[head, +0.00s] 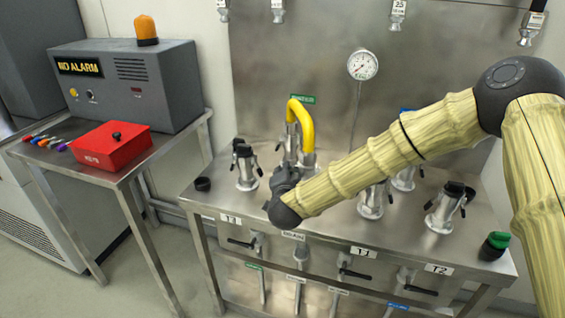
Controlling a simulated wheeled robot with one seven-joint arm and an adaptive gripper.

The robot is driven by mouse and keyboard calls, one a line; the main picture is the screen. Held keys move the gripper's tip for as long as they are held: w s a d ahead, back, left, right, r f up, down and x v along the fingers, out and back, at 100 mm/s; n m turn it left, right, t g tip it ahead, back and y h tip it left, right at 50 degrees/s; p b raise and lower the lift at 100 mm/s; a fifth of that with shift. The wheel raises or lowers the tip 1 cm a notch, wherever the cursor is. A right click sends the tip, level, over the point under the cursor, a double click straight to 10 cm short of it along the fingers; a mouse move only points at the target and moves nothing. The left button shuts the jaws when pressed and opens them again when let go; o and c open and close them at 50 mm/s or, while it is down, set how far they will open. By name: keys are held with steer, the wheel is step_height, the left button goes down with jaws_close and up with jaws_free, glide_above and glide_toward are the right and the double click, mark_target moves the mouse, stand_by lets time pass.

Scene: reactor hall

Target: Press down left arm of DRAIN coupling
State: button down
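The coupling that appears to be DRAIN (307,158) stands on the steel bench with a yellow curved hose (302,112) rising from its top. A front-edge label (293,236) below it seems to read DRAIN. Its upright metal parts show behind my wrist, but its lower part and left arm are largely hidden or too small to make out. My gripper (284,178) is dark and close in front of the coupling's left side. I cannot tell whether it touches the coupling. Its fingers are too small and dark to show whether they are open.
Other couplings with black-tipped arms stand at left (245,165), centre right (371,198) and right (446,207). A black cap (202,184) and a green-topped cap (494,245) sit at the bench ends. A side table (128,168) holds a red box (111,146) and a grey alarm unit (130,85).

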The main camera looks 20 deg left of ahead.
steer(key=shift+d+f+n+g+h+p, duration=0.3)
steer(key=shift+d+f+n+h+p, duration=0.15)
steer(key=shift+n+p, duration=0.65)
steer(key=shift+f, duration=0.1)
steer(key=c, duration=1.6)
jaws_free()
steer(key=shift+b, duration=0.3)
